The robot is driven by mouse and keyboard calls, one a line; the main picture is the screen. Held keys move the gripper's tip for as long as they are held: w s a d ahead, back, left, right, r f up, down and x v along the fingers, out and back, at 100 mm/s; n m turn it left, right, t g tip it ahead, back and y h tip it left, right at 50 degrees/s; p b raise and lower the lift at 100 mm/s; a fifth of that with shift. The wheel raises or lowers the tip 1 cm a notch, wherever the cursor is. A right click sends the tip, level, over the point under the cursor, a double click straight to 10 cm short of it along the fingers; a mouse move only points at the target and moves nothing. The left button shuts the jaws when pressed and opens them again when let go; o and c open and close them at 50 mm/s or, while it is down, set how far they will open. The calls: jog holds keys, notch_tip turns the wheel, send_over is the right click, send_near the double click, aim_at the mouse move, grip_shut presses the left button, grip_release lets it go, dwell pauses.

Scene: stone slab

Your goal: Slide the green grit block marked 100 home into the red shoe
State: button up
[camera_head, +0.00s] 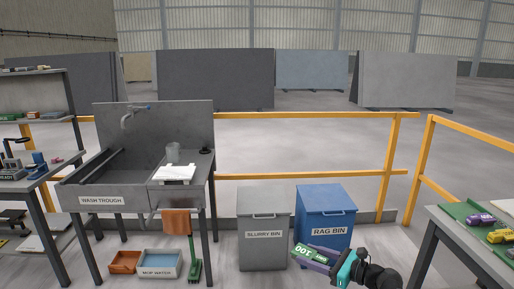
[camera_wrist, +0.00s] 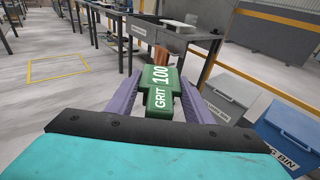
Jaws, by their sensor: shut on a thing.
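The green grit block (camera_wrist: 158,88), marked GRIT 100, is held between the two purple fingers of my gripper (camera_wrist: 158,75) in the wrist view. Its lettering faces the wrist camera, and part of its sides is hidden by the fingers. In the head view the green block (camera_head: 304,250) shows at the lower centre, in the tip of my gripper (camera_head: 315,256), in front of the bins and clear of any surface. I cannot make out a red shoe for certain in either view.
A wash trough (camera_head: 100,190) stands at the left, with an orange cloth (camera_head: 176,223) on its front. The grey slurry bin (camera_head: 263,245) and blue rag bin (camera_head: 330,215) stand behind my gripper. A table (camera_head: 455,240) with purple and yellow tools is at the right. A yellow rail (camera_head: 300,115) runs behind.

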jog(key=shift+s+a+r+g+y, duration=0.15)
jog(key=shift+s+a+g+y, duration=0.15)
jog(key=shift+s+a, duration=0.15)
jog(key=shift+d+n, duration=0.1)
jog(key=shift+n, duration=0.2)
jog(key=shift+s+f, duration=0.15)
jog(key=shift+f, duration=0.45)
jog(key=shift+s+f, duration=0.15)
jog(key=shift+f, duration=0.4)
